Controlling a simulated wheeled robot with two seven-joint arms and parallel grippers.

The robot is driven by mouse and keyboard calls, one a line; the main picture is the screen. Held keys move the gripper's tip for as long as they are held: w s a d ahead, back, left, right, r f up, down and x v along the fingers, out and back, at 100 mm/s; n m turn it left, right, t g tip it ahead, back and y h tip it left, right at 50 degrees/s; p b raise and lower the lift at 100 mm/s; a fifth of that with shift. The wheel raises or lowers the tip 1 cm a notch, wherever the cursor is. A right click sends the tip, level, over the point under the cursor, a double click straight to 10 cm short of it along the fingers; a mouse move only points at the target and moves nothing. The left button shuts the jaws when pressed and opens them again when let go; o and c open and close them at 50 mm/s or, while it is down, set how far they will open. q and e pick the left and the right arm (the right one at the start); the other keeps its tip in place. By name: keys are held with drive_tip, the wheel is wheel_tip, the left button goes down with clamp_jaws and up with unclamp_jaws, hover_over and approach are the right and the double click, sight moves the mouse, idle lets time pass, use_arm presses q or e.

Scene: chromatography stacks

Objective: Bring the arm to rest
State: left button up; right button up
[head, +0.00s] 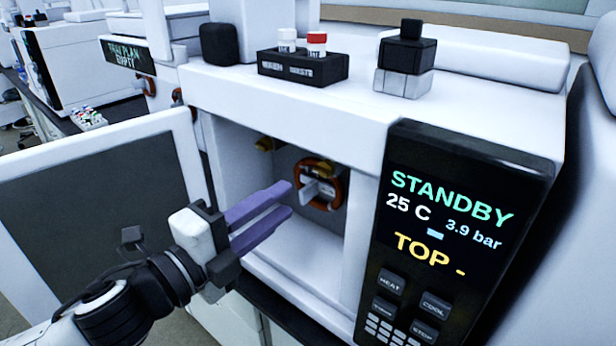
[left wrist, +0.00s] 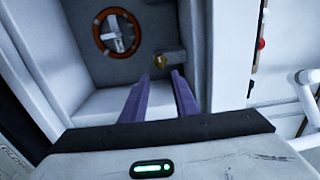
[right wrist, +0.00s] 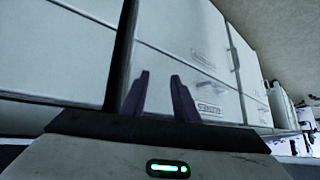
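My left gripper (head: 280,203) is at the mouth of the instrument's open oven compartment (head: 300,255), its purple fingers pointing inward. The fingers are apart with nothing between them; they also show in the left wrist view (left wrist: 160,82). A round orange-brown coil (head: 337,202) with a light metal fitting hangs on the compartment's back wall, beyond the fingertips and apart from them. My right gripper (right wrist: 158,80) shows only in the right wrist view, fingers apart and empty, facing white cabinet fronts (right wrist: 205,45).
The open oven door (head: 95,185) stands to the left, close to my left arm. The control panel (head: 450,240) reads STANDBY, 25 C, 3.9 bar, TOP. On top sit a black vial rack (head: 302,68) with white and red caps, and a black-and-clear block (head: 404,62).

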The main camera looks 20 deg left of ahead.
use_arm(q)
wheel_tip(320, 180, down, 22)
drive_tip(key=s+a+n+g+y, duration=0.2)
drive_tip(key=n+g+y, duration=0.15)
drive_tip(key=n, duration=0.65)
drive_tip(key=s+d+f+n+g, duration=0.2)
drive_tip(key=s+f+n, duration=0.3)
drive_tip(key=f, duration=0.5)
drive_tip(key=s+d+f+n+g, duration=0.2)
drive_tip(key=s+f+n, duration=0.3)
drive_tip(key=s+f, duration=0.5)
drive_tip(key=shift+f+g, duration=0.25)
drive_tip(key=shift+g, duration=0.3)
drive_tip(key=shift+s+d, duration=0.1)
drive_tip(key=shift+s, duration=0.05)
